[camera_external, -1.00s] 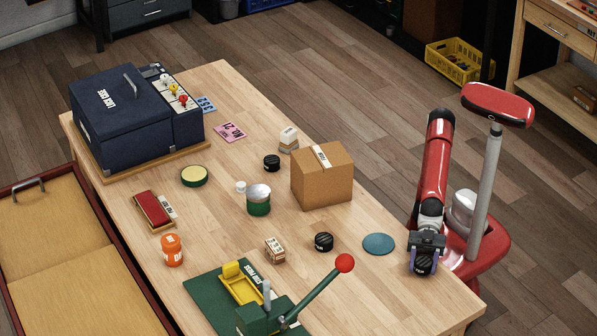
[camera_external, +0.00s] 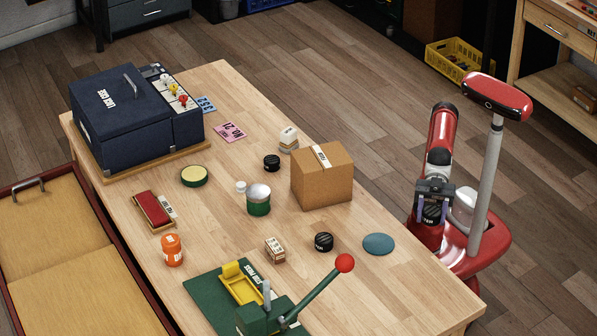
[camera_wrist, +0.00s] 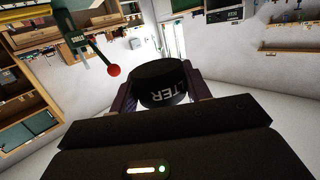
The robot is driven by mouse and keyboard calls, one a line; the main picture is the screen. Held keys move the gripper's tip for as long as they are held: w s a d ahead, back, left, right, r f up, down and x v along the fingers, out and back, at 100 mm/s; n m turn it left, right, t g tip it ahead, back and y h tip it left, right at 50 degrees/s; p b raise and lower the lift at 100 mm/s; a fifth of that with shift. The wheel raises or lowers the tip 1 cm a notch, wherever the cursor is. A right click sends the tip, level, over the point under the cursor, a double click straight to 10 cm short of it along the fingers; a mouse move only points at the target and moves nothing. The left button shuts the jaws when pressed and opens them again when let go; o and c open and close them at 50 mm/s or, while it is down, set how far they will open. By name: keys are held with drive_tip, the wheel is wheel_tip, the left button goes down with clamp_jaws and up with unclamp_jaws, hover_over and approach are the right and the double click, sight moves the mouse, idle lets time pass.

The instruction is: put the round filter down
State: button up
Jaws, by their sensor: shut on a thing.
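The round filter (camera_wrist: 163,85) is a short black cylinder with white lettering, partly reading "LTER" in the wrist view. My gripper (camera_wrist: 160,100) is shut on it, with a finger on each side. In the external view my gripper (camera_external: 434,190) is raised at the table's right side, near my red base, and the filter (camera_external: 431,212) shows dark between the fingers. The filter is clear of the tabletop (camera_external: 400,290).
A blue disc (camera_external: 378,244) lies flat on the table near my arm. A black lettered can (camera_external: 323,242), a small box (camera_external: 275,250) and a cardboard box (camera_external: 322,176) stand further left. A green press (camera_external: 262,318) with a red-knobbed lever is at the front. The right front tabletop is bare.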

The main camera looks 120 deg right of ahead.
drive_tip(key=w+d+r+m+t+h, duration=0.1)
drive_tip(key=w+d+r, duration=0.15)
drive_tip(key=d, duration=0.25)
drive_tip(key=w+d+r+m+t+h, duration=0.2)
drive_tip(key=w+d, duration=0.2)
drive_tip(key=d, duration=0.2)
wheel_tip(320, 180, up, 10)
drive_tip(key=m+t+h+p, duration=0.1)
drive_tip(key=m+t+h, duration=0.1)
drive_tip(key=m+h, duration=0.75)
hover_over(322, 156)
drive_tip(key=n+h, duration=0.2)
drive_tip(key=shift+y, duration=0.25)
wheel_tip(322, 156, down, 19)
drive_tip(key=b, duration=0.3)
drive_tip(key=shift+w+b, duration=0.1)
drive_tip(key=shift+b, duration=0.25)
drive_tip(key=shift+f, duration=0.1)
drive_tip(key=o, duration=1)
drive_tip(key=shift+c, duration=0.2)
